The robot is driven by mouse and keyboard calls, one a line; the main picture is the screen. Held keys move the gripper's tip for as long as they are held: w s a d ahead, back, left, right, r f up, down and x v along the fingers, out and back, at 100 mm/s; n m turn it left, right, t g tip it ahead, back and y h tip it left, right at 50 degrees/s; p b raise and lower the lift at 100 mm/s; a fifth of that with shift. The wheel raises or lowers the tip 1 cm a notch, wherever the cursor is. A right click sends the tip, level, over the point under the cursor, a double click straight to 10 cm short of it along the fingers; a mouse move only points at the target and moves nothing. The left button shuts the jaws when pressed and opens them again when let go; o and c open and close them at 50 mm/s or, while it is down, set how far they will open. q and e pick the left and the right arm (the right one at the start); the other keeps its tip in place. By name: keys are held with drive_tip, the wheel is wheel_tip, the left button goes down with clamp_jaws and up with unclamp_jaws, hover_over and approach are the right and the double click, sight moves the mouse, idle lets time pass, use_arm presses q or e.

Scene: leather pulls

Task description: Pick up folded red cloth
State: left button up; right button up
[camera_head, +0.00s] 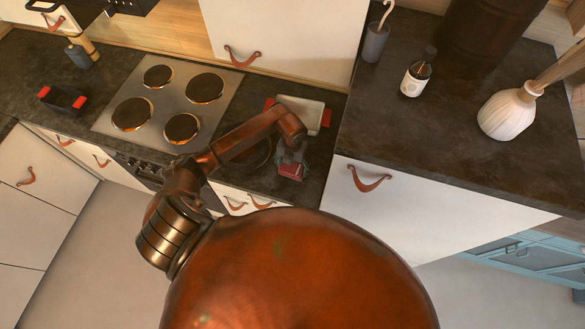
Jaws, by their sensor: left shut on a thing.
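The folded red cloth (291,171) is at the right end of the lower dark counter, beside the taller counter block. My left gripper (291,163) reaches down over it and is shut on it. The fingers are small in the view, and I cannot tell whether the cloth touches the counter. My left arm crosses the middle of the view and hides part of the counter. My right gripper is not in view.
A white dish with red handles (300,113) stands just behind the gripper. The stove (165,102) is to the left, with a black pot with red handles (63,99) beyond it. The taller counter (440,140) holds a bottle (416,79) and a white vase (507,114).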

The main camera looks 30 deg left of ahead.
use_arm(q)
drive_tip(key=shift+r, duration=0.4)
drive_tip(key=s+d+r+b, duration=0.3)
drive_tip(key=s+d+r, duration=0.5)
drive_tip(key=s+r, duration=0.3)
drive_tip(key=shift+d+r+b, duration=0.2)
drive_tip(key=shift+r+b, duration=0.1)
drive_tip(key=shift+r, duration=0.1)
drive_tip(key=shift+s, duration=0.1)
